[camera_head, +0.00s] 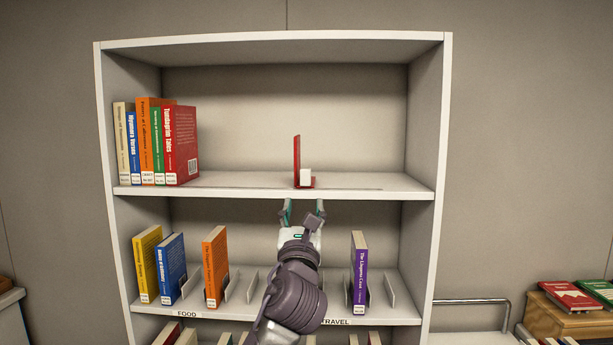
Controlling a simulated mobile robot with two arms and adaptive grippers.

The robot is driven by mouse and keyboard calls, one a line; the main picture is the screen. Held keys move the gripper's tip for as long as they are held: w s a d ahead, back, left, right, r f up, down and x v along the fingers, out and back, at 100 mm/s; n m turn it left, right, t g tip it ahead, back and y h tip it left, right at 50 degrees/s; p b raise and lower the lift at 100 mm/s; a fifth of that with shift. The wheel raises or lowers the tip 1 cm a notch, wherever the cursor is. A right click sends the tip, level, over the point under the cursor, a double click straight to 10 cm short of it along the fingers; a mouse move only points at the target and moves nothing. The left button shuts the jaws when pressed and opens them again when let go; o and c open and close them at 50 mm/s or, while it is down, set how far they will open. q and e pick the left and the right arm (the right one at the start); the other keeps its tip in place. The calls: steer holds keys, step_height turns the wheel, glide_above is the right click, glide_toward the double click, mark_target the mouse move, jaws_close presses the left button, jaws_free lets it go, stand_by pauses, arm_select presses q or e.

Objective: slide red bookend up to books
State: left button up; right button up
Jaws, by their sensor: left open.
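The red bookend (297,160) stands upright near the middle of the top shelf, with a white block (306,177) on its base at the right side. A row of books (158,145) stands at the left end of the same shelf, ending with a red book (184,145). A wide bare gap separates that book from the bookend. My left gripper (303,207) is open, fingers pointing up, just below the front edge of the top shelf under the bookend. It appears apart from the bookend. My right gripper is out of view.
The top shelf (370,188) is bare right of the bookend. The lower shelf holds yellow, blue, orange and purple books (359,270) among metal dividers (241,287). The bookcase side wall (438,140) bounds the right. Red and green books lie on a wooden box (565,317) at far right.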

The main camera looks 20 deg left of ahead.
mark_target(307, 172)
arm_select(q)
steer(key=p+x, duration=0.3)
steer(key=x, duration=0.9)
steer(key=shift+r, duration=0.15)
steer(key=shift+w+a+r+p, duration=0.15)
steer(key=shift+w+p, duration=0.15)
steer(key=shift+w, duration=0.25)
jaws_close()
